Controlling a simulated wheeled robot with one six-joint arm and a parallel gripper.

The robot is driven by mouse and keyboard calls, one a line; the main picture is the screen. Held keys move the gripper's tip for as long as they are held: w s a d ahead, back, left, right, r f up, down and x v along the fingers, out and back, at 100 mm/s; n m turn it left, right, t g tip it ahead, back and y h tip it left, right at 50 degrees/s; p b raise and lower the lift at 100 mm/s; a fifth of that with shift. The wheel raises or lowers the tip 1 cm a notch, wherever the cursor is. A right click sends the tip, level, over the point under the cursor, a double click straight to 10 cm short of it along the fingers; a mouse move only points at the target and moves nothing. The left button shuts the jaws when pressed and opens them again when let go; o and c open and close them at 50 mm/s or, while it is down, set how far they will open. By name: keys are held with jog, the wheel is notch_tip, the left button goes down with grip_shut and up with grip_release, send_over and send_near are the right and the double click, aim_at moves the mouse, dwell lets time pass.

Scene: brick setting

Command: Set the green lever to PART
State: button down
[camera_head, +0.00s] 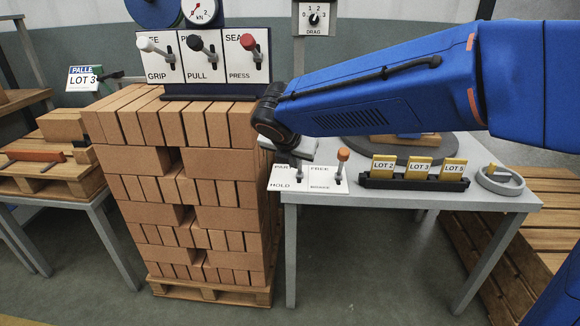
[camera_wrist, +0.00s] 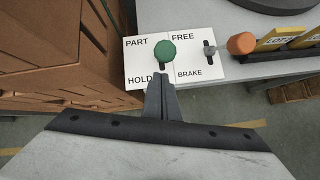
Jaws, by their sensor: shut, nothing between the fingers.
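The green lever's round knob (camera_wrist: 166,50) shows in the wrist view on the white plate (camera_wrist: 145,62), beside the words PART and HOLD. Its short stem drops toward the HOLD end of the plate; its exact setting is hard to tell because the fingers partly cover its foot. My gripper (camera_wrist: 162,80) is shut and empty, its fingertips just on the near side of the green knob; contact cannot be told. In the head view my gripper (camera_head: 300,153) is over the plate (camera_head: 309,186), and the green knob is hidden behind it.
An orange-knobbed lever (camera_wrist: 241,43) stands close to the right, marked FREE and BRAKE. Farther right are a card rack (camera_head: 415,182) and a grey ring (camera_head: 500,180). A tall brick stack (camera_head: 195,190) stands close to the left.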

jog(key=shift+w+d+r, duration=0.15)
jog(key=shift+w+r, duration=0.1)
jog(key=shift+w, duration=0.25)
